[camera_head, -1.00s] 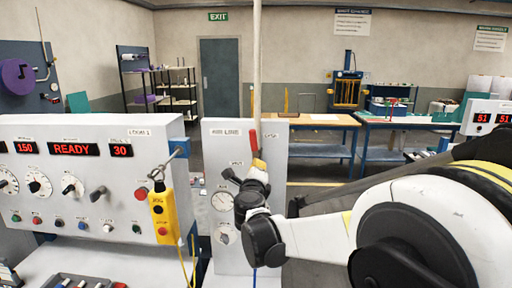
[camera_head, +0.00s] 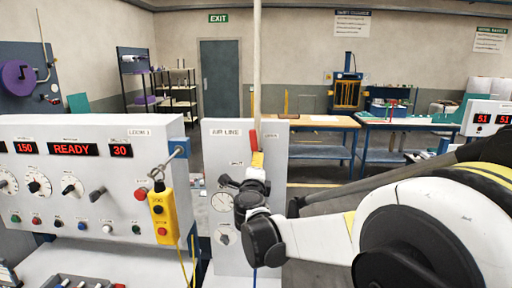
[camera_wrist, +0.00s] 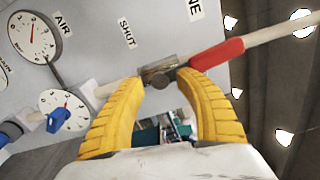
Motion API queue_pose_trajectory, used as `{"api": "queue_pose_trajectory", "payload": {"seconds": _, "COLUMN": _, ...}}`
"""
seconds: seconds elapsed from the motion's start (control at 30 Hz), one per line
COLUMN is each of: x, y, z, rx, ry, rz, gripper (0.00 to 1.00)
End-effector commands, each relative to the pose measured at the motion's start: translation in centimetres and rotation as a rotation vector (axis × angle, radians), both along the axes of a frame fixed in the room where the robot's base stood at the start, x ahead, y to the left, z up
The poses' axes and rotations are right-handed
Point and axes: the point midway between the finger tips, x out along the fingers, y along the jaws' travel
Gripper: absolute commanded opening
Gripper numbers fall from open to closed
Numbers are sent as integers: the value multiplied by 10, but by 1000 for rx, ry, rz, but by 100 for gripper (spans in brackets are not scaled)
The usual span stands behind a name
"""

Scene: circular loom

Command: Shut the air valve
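The air valve's red lever (camera_head: 253,138) stands upright along the vertical pipe on the AIR LINE panel (camera_head: 218,138). In the wrist view the red lever (camera_wrist: 217,54) runs from the grey valve body (camera_wrist: 158,72) toward the upper right, in line with the pipe. A SHUT label (camera_wrist: 127,34) is to one side of it. My gripper (camera_wrist: 160,78) is open, its yellow fingertips on either side of the valve body, near the lever's root. Whether they touch is unclear. In the head view my gripper (camera_head: 257,157) is just below the red lever, and my wrist hides the lower valve.
A pressure gauge (camera_wrist: 35,36) and a lower dial with a blue handle (camera_wrist: 58,119) are on the same panel. The loom console (camera_head: 100,165) with a yellow pendant (camera_head: 164,216) is to the left. Tables (camera_head: 325,122) stand farther back.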

Motion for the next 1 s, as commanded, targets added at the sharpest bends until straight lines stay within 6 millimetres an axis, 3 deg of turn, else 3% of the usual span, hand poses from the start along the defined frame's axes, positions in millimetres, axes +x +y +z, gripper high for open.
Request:
{"api": "queue_pose_trajectory", "payload": {"seconds": 0.27, "x": -6, "y": 0, "z": 1, "rx": 0, "ry": 0, "rz": 0, "gripper": 44}}
{"api": "queue_pose_trajectory", "payload": {"seconds": 0.7, "x": -68, "y": 3, "z": 0, "rx": 0, "ry": 0, "rz": 0, "gripper": 44}}
{"api": "queue_pose_trajectory", "payload": {"seconds": 1.0, "x": -70, "y": 3, "z": 0, "rx": 1, "ry": 0, "rz": -1, "gripper": 41}}
